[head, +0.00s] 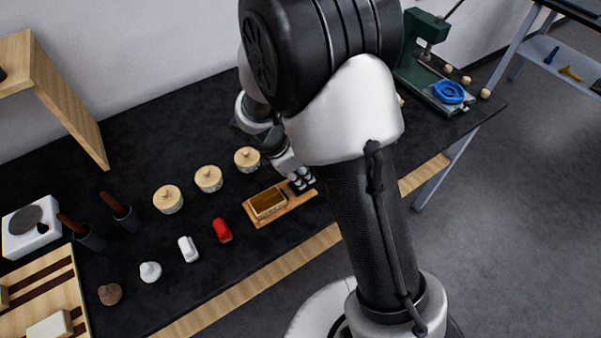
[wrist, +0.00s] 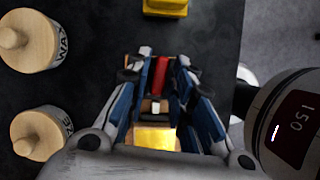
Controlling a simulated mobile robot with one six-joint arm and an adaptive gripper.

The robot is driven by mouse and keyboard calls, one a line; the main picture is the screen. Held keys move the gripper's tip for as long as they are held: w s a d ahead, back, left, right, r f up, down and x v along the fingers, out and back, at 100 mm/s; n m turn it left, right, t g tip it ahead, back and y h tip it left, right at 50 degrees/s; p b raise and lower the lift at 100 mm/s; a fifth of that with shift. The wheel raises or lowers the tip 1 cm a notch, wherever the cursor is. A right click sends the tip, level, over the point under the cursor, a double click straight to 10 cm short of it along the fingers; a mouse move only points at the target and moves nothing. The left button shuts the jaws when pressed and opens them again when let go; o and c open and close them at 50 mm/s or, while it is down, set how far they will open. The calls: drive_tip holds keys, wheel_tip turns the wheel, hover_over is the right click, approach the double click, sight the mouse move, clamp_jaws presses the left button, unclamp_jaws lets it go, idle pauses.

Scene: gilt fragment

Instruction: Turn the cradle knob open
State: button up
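The wooden cradle (head: 283,212) lies on the black table, with an open-topped box with a gilt-brown inside (head: 268,203) at its left end. My gripper (head: 302,183) is low over the cradle's right end. In the wrist view my gripper (wrist: 160,75) has its fingers apart, one on each side of a narrow red piece (wrist: 160,72), which may be the knob. I cannot tell whether the fingers touch it. A bright gold surface (wrist: 154,138) shows below, nearer the camera. No knob can be made out in the head view.
Several lidded jars (head: 208,179) stand behind the cradle; one jar (wrist: 27,40) is labelled WAX. A red block (head: 222,230) and a white block (head: 188,248) lie to its left. A green press (head: 425,60) stands far right, and a yellow object (wrist: 165,6) is ahead in the wrist view.

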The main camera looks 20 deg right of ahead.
clamp_jaws()
drive_tip(key=shift+m+p, duration=0.4)
drive_tip(key=m+g+p, duration=0.1)
drive_tip(key=m+p, duration=0.1)
drive_tip(key=m, duration=0.1)
drive_tip(key=shift+w+r, duration=0.1)
drive_tip(key=m+g+p, duration=0.1)
drive_tip(key=m+p, duration=0.1)
drive_tip(key=m, duration=0.1)
drive_tip(key=shift+w+m+g, duration=0.1)
drive_tip(key=shift+m+g, duration=0.3)
drive_tip(key=m+p, duration=0.1)
drive_tip(key=m, duration=0.1)
drive_tip(key=m+g+y+p, duration=0.1)
drive_tip(key=m, duration=0.1)
drive_tip(key=shift+w+d+y, duration=0.1)
drive_tip(key=shift+y, duration=0.2)
drive_tip(key=shift+d+m+g+y+p, duration=0.1)
drive_tip(key=shift+m+g+y+p, duration=0.2)
drive_tip(key=shift+m, duration=0.8)
drive_tip(key=shift+m+g+y+p, duration=0.25)
drive_tip(key=shift+m+y, duration=0.15)
drive_tip(key=shift+m, duration=0.7)
